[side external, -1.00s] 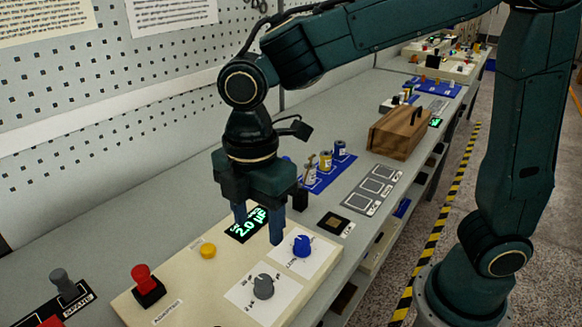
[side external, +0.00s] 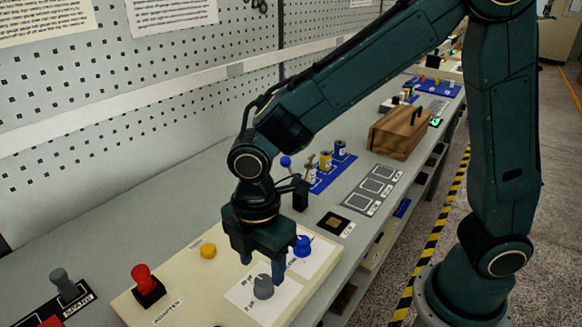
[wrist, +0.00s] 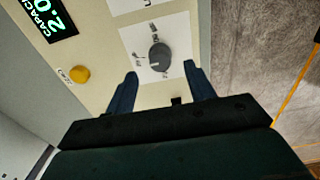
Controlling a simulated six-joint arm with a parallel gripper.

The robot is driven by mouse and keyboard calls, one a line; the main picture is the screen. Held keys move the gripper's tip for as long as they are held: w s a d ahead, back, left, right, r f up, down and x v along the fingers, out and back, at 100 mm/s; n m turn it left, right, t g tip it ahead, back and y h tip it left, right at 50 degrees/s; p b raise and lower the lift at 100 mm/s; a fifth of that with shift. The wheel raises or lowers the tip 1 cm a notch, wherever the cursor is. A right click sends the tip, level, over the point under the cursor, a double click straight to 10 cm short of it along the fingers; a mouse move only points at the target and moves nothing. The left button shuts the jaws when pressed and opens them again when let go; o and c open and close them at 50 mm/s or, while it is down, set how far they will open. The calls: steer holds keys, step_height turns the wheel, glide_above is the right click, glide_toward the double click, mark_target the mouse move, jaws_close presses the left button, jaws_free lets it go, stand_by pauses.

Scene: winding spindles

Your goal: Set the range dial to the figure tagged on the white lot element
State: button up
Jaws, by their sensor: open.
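A grey dial (side external: 263,287) sits on a white printed plate on the cream panel; in the wrist view this dial (wrist: 160,57) lies between my fingertips, with small marks around it that I cannot read. My gripper (side external: 262,272) is open just above and around the grey dial, pointing down; contact cannot be told. A blue dial (side external: 302,246) is right behind it on its own white plate. Small tagged elements (side external: 326,160) stand on a blue mat; their tag figures are too small to read, and I cannot tell which is the white lot element.
A green-lit display (wrist: 48,16) reads "CAPACI… 2.0", partly cut off. A yellow button (side external: 208,251) and a red knob (side external: 142,278) are on the panel's left. A wooden box (side external: 398,132) stands farther along the bench. The pegboard wall bounds the left.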

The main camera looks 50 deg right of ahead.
mark_target(263, 280)
steer(key=shift+f, duration=2.15)
steer(key=shift+c, duration=0.2)
steer(key=c, duration=0.9)
